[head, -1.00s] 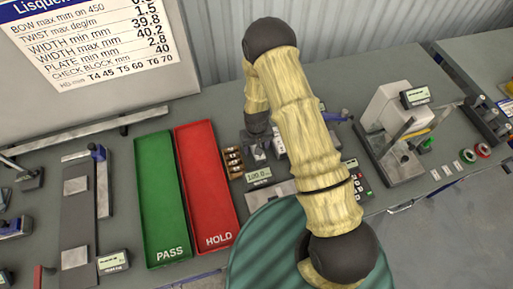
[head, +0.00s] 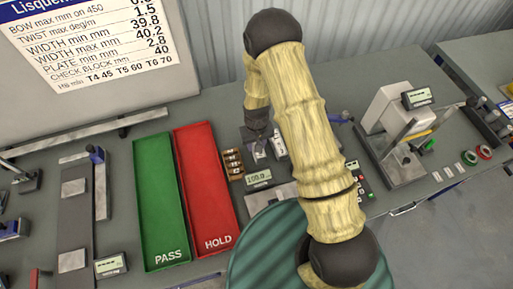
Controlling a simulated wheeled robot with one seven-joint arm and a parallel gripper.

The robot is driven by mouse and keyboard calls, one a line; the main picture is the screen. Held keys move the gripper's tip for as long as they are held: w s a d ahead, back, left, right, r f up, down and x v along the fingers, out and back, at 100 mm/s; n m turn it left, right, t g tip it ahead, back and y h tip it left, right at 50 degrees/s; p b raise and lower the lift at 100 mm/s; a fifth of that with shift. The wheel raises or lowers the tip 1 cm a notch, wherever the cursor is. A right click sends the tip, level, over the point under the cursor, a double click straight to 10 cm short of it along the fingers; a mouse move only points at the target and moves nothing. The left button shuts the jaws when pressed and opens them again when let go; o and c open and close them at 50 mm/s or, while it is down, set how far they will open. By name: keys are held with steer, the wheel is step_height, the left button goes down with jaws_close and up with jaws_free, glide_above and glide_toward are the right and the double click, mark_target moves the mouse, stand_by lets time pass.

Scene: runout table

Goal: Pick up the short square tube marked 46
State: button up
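My gripper (head: 259,140) is a small dark shape at the end of my sleeved arm, over the measuring area right of the red tray. It points down at small pale metal pieces (head: 259,152). Its fingers are too small to show whether they are open or shut, or whether they touch anything. I cannot read a mark 46 anywhere, so I cannot tell which piece is the short square tube. Another pale piece (head: 279,146) is beside the gripper, partly hidden by my arm.
The green PASS tray (head: 163,205) and red HOLD tray (head: 204,190) lie empty on the grey table. A digital display (head: 259,178) is near the gripper. A bench device (head: 395,135) stands at right. A long metal fixture (head: 75,220) is at left.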

step_height(320, 180, up, 7)
steer(key=shift+r+b, duration=0.15)
steer(key=shift+b, duration=1)
